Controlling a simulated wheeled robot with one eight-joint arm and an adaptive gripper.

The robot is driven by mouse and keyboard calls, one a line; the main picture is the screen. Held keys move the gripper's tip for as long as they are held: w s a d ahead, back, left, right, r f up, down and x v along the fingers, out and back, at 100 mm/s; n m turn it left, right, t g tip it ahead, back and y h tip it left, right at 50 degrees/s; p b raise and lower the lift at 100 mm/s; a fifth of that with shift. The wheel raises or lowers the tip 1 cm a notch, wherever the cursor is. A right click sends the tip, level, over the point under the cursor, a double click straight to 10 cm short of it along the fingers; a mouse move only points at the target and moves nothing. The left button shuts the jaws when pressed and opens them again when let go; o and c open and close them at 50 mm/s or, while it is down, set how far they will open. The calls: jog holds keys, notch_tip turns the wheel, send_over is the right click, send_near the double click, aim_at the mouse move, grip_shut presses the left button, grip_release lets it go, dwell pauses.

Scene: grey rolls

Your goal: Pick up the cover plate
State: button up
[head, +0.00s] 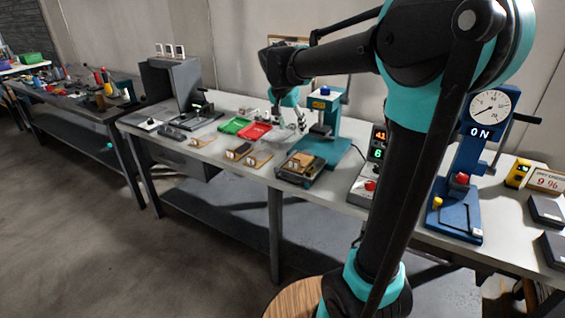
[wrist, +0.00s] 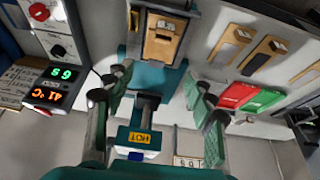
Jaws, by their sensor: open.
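My gripper (head: 292,122) is over the back of the workbench, behind the red and green trays and just left of the teal press. In the wrist view its open fingers (wrist: 160,95) stand wide apart with nothing between the pads; the press head shows beyond them. I cannot tell for sure which piece is the cover plate. A tan plate-like piece (wrist: 163,42) with a small pale block lies in a dark holder at the foot of the press, apart from the fingers.
The teal press (head: 322,130) stands close by my gripper, its head marked HOT (wrist: 140,138). A red tray (head: 254,131) and green tray (head: 234,125) lie on the bench (head: 215,150). A control box (head: 372,175) with lit digits and a blue gauge press (head: 468,190) stand to the right.

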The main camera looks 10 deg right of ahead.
send_over(297, 158)
jog(key=s+a, duration=0.1)
notch_tip(297, 158, down, 11)
jog(key=shift+s+r, duration=0.1)
jog(key=shift+s+x, duration=0.15)
jog(key=shift+x, duration=1.25)
jog(key=shift+s+x, duration=0.1)
jog(key=shift+x, duration=1.3)
jog(key=shift+a, duration=0.15)
jog(key=c, duration=1.2)
jog(key=shift+c, duration=0.2)
jog(key=shift+r, duration=0.1)
